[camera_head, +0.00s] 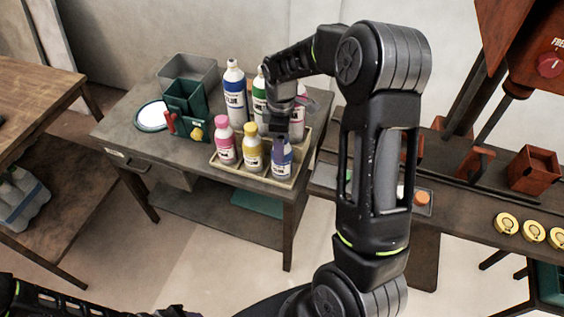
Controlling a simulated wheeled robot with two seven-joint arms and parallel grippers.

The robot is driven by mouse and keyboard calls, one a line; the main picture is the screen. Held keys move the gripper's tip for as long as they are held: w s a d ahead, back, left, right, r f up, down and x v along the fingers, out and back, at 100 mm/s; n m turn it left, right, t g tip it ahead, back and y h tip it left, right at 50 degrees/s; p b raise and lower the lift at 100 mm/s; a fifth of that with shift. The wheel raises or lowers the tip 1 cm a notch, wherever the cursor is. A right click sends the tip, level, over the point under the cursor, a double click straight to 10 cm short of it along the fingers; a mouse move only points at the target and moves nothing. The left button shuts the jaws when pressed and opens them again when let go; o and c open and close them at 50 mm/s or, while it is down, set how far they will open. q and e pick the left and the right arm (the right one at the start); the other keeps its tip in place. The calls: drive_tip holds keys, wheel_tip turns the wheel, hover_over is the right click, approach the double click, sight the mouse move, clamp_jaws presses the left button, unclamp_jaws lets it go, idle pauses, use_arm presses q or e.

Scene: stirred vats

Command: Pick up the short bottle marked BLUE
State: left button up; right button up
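A short bottle with a blue-violet cap and body (281,160) stands at the front right of a cream tray (228,170) on the grey table. Its label is too small to read. A short pink bottle (225,143) and a short yellow-capped bottle (252,150) stand to its left. My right gripper (277,127) points down just above and behind the blue-violet bottle's cap. I cannot tell whether it touches the bottle, and its fingers are too dark and small to read. My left arm shows at the bottom left edge; its gripper is out of view.
Taller bottles stand behind, one with a blue label (235,95) and one green (260,95); another is partly hidden by my arm. A green caddy (185,105), grey bin (200,70) and white round dish (151,116) are left. A machine bench with yellow discs (506,222) is right.

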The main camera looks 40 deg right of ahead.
drive_tip(key=shift+c, duration=0.5)
clamp_jaws()
idle(0.4)
